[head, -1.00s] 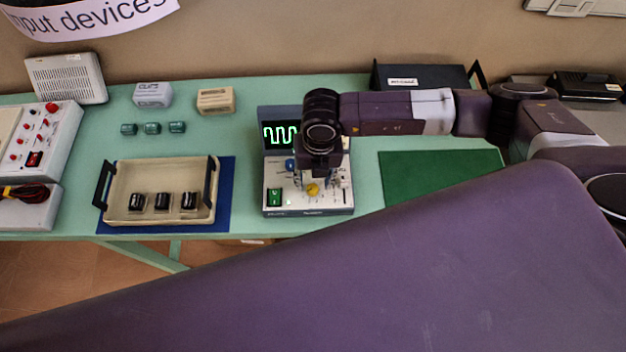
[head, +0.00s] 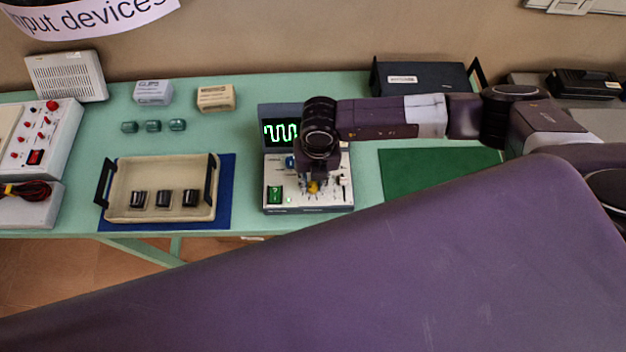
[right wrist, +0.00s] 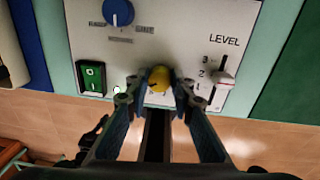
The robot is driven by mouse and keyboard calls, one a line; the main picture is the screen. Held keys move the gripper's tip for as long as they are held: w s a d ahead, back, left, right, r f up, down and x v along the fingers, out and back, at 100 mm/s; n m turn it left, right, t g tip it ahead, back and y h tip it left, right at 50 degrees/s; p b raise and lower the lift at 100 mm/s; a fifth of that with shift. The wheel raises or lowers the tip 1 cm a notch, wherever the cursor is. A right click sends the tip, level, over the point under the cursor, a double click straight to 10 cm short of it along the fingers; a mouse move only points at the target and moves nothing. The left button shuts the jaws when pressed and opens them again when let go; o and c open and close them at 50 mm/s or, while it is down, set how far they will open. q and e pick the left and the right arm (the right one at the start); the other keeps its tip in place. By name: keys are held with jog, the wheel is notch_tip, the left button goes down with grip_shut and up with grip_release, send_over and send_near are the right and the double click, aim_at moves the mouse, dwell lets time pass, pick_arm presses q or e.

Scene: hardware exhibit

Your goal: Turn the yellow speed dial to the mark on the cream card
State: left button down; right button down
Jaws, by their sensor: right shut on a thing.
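The yellow dial (right wrist: 159,75) is a round knob with a dark pointer line, low on the pale panel of the device (head: 285,207). My right gripper (right wrist: 159,87) points down at the panel, with one finger on each side of the dial, shut on it. In the head view the dial (head: 313,187) shows partly below my right gripper (head: 313,183). The marks around the dial are mostly hidden by the fingers. A cream card-like block (head: 216,98) with small dark print stands at the back; its mark is unreadable. My left gripper is not in view.
A blue knob (right wrist: 118,12), a green rocker switch (right wrist: 91,78) and a LEVEL slider (right wrist: 223,78) surround the dial closely. The device's screen (head: 281,132) shows a green wave. A tray (head: 160,217) stands left, a green mat (head: 440,170) right.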

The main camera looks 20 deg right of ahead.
jog(key=shift+w+f+n+b, duration=0.1)
jog(key=shift+f+n+b, duration=0.05)
jog(key=shift+n+b, duration=0.6)
jog(key=n+b, duration=0.3)
jog(key=b, duration=0.1)
jog(key=shift+n, duration=0.25)
jog(key=n+b, duration=0.2)
jog(key=shift+b, duration=0.3)
jog(key=shift+r+n+b, duration=0.2)
jog(key=shift+n+b, duration=0.1)
jog(key=shift+n, duration=0.1)
jog(key=c, duration=1.7)
grip_release()
jog(key=shift+o, duration=0.2)
